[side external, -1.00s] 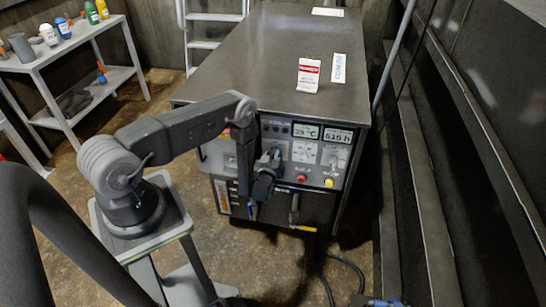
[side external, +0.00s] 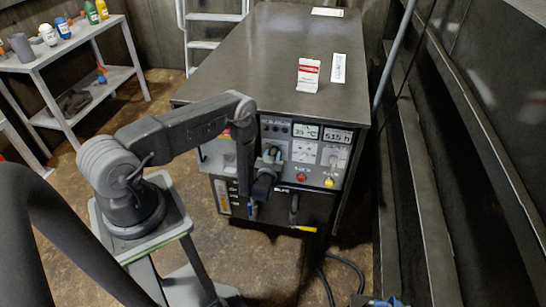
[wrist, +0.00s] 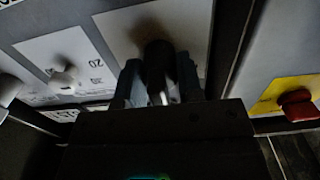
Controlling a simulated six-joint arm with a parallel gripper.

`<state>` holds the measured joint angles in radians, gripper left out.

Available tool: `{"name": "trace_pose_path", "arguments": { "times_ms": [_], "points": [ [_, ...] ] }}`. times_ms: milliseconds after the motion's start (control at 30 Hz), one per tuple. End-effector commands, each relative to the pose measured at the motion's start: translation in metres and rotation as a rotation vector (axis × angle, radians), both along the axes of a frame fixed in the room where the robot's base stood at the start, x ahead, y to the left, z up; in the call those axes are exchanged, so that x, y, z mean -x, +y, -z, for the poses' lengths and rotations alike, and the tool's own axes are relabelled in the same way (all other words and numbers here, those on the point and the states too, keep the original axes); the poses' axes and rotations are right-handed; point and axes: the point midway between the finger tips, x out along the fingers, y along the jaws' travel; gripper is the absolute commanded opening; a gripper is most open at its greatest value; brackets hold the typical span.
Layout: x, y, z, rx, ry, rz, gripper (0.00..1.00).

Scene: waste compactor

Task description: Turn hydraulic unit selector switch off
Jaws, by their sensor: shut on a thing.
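The hydraulic unit (side external: 275,45) is a large dark cabinet with a control panel on its front. My gripper (side external: 272,158) is at the left part of that panel. In the wrist view my gripper (wrist: 158,88) is shut on a black selector switch (wrist: 157,58), with one finger on each side of it. The switch sits on a pale plate (wrist: 112,28). A light mark shows on the switch between the fingers. The gripper body hides its lower part, and its exact turn position is hard to read.
A pale knob with a printed scale (wrist: 65,77) lies to the left in the wrist view, and a red knob on a yellow plate (wrist: 297,100) to the right. The panel has displays (side external: 307,132) and a red button (side external: 301,177). A shelf (side external: 85,45) stands far left.

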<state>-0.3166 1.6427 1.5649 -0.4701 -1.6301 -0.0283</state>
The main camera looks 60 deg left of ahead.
Motion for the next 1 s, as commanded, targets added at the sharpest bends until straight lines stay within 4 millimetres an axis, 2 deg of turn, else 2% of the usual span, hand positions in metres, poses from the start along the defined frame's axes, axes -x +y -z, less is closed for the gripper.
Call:
{"name": "trace_pose_path", "arguments": {
  "times_ms": [100,133,167,433,567,1000],
  "points": [
    [0.001,-0.001,0.001,0.001,0.002,0.002,0.10],
    [0.001,-0.001,0.001,0.001,0.002,0.002,0.37],
    [0.001,-0.001,0.001,0.001,0.002,0.002,0.39],
    [0.001,-0.001,0.000,0.001,0.000,0.001,0.39],
    [0.007,-0.008,0.001,0.003,0.001,0.003,0.39],
    [0.070,-0.072,0.001,0.002,0.005,0.007,0.39]
  ]
}}
